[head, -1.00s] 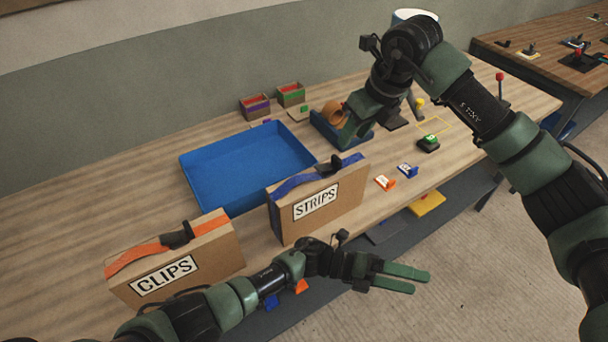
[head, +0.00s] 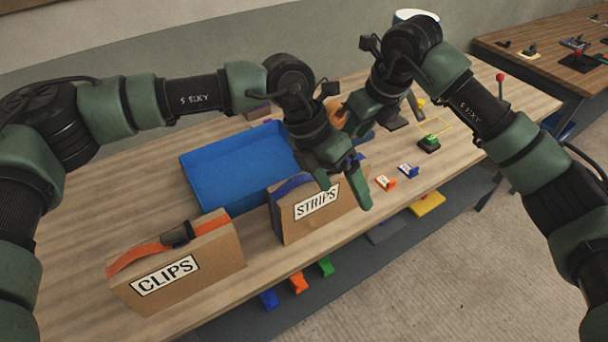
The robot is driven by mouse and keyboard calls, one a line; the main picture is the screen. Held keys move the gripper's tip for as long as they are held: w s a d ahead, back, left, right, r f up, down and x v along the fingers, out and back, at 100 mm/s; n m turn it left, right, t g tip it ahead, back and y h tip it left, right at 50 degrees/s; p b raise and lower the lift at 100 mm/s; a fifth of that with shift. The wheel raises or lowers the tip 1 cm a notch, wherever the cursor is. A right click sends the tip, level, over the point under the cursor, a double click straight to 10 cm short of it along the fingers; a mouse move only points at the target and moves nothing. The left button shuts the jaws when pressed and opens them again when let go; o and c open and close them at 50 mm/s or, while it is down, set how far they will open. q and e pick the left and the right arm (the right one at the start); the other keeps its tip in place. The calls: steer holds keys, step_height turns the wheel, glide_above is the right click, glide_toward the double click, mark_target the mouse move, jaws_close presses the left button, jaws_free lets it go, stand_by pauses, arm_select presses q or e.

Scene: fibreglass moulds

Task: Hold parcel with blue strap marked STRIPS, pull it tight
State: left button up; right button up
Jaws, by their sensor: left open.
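The STRIPS parcel (head: 290,228) is a brown cardboard box standing upright near the table's front edge, with a white STRIPS label facing front. Its blue strap (head: 287,186) runs along the top; the dark buckle and the strap's right part are hidden behind my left gripper. My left gripper (head: 345,196) is open and points down at the right part of the parcel, its fingers overlapping the parcel's top in view. I cannot tell if it touches. My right gripper (head: 352,122) is farther back, partly covered by my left arm; its jaws are unclear.
The CLIPS parcel (head: 215,257) with an orange strap stands to the left. A blue tray (head: 215,170) lies behind the parcels. Small orange (head: 386,183) and blue (head: 408,170) pieces and a green-topped device (head: 429,143) are to the right. Bare table lies at the left.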

mark_target(304, 183)
arm_select(q)
steer(key=w+a+f+y, duration=0.1)
steer(key=w+a+f, duration=0.1)
steer(key=w, duration=0.1)
steer(key=w+a+f+m+y, duration=0.1)
steer(key=w+a+f+y, duration=0.1)
steer(key=w+f, duration=0.1)
steer(key=w+a+f+m+t+y, duration=0.1)
steer(key=w+a+f, duration=0.1)
steer(key=w+a, duration=0.1)
steer(key=shift+w+f+y, duration=0.25)
steer(key=shift+w+y, duration=0.15)
steer(key=shift+w, duration=0.05)
steer(key=shift+s+a+f, duration=0.1)
steer(key=shift+a+f, duration=0.15)
steer(key=shift+f, duration=0.4)
step_height(304, 183, down, 7)
steer(key=shift+r, duration=0.1)
